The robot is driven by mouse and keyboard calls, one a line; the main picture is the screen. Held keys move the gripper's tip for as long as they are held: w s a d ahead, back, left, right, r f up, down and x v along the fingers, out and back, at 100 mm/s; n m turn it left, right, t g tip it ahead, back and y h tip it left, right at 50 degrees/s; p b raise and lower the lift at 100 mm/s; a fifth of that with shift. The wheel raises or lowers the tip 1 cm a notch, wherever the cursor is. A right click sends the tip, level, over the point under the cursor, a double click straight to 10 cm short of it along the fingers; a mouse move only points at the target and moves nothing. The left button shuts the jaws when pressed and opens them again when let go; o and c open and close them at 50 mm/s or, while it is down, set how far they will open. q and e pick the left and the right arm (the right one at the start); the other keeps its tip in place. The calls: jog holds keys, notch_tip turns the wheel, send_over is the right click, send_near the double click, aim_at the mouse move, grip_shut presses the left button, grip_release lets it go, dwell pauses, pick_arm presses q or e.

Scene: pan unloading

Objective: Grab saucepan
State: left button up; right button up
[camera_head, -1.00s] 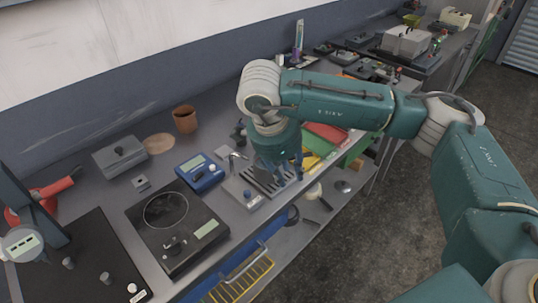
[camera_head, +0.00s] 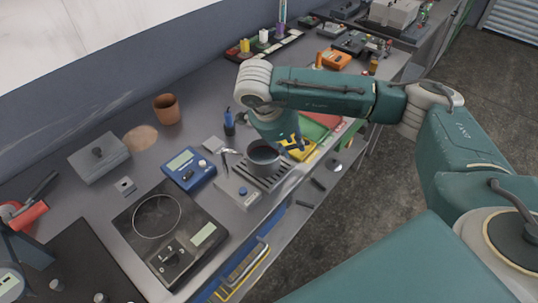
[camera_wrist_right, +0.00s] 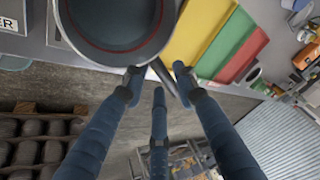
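The saucepan (camera_head: 263,158), a grey round pot with a dark inside, appears to stand on the slotted grate (camera_head: 284,177) at the front of the bench. In the right wrist view, the saucepan (camera_wrist_right: 110,25) fills the top left, and its thin handle (camera_wrist_right: 163,72) reaches down between my fingers. My right gripper (camera_head: 297,147) is just right of the saucepan in the head view. In the right wrist view, the gripper (camera_wrist_right: 157,77) has its fingers spread around the handle, with visible gaps. My left gripper is not in view.
A hotplate (camera_head: 164,258) lies to the left, with a blue meter (camera_head: 188,170) behind it. Yellow, green and red panels (camera_wrist_right: 224,43) lie beside the saucepan. A brown pot (camera_head: 167,109) and a grey box (camera_head: 99,161) stand farther back. The bench's front edge is close to the grate.

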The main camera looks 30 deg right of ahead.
jog(key=shift+x, duration=1.05)
jog(key=shift+d+f, duration=0.2)
jog(key=shift+c, duration=1.3)
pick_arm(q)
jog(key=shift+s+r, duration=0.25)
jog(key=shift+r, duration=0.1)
pick_arm(e)
grip_shut()
